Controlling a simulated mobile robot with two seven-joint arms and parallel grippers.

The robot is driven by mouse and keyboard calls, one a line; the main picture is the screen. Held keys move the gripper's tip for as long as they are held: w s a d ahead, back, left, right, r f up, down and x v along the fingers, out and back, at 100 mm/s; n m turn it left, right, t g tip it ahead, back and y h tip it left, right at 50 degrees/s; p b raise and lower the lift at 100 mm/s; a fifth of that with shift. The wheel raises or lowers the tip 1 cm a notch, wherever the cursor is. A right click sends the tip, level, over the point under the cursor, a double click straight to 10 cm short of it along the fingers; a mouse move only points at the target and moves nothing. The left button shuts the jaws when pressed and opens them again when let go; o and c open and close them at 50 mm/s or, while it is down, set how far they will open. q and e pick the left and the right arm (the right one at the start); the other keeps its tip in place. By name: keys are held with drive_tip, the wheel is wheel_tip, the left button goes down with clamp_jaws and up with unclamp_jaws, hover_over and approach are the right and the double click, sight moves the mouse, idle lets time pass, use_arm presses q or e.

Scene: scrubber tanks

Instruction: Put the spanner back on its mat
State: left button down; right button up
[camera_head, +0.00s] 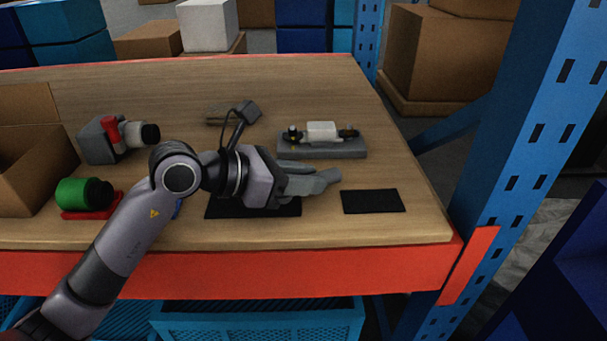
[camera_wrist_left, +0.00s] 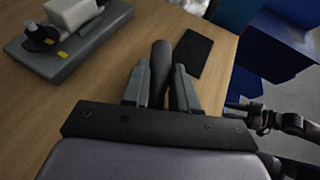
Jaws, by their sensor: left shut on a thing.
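My left gripper (camera_head: 328,178) reaches over the bench from the left. In the left wrist view its two fingers (camera_wrist_left: 160,88) are shut on a dark, round-ended bar, apparently the spanner (camera_wrist_left: 160,60), which points away from the wrist. In the head view the fingers hide it. A black mat (camera_head: 373,201) lies bare to the right of the fingertips; it also shows in the wrist view (camera_wrist_left: 195,54), just right of the bar's tip. Another black mat (camera_head: 253,210) lies under the gripper, partly hidden.
A grey base with a white block (camera_head: 321,133) stands behind the gripper. A grey device with a red lever (camera_head: 103,139), a green cylinder (camera_head: 84,193) on a red base and a cardboard box (camera_head: 40,155) stand left. A blue post (camera_head: 520,140) rises beyond the bench's right edge.

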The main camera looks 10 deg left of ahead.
use_arm(q)
drive_tip(key=shift+f+b, duration=0.5)
drive_tip(key=shift+f, duration=0.05)
drive_tip(key=c, duration=0.8)
unclamp_jaws()
drive_tip(key=b+v, duration=0.1)
drive_tip(key=v, duration=0.6)
drive_tip(key=shift+s+a, duration=0.1)
drive_tip(key=shift+s+f, duration=0.1)
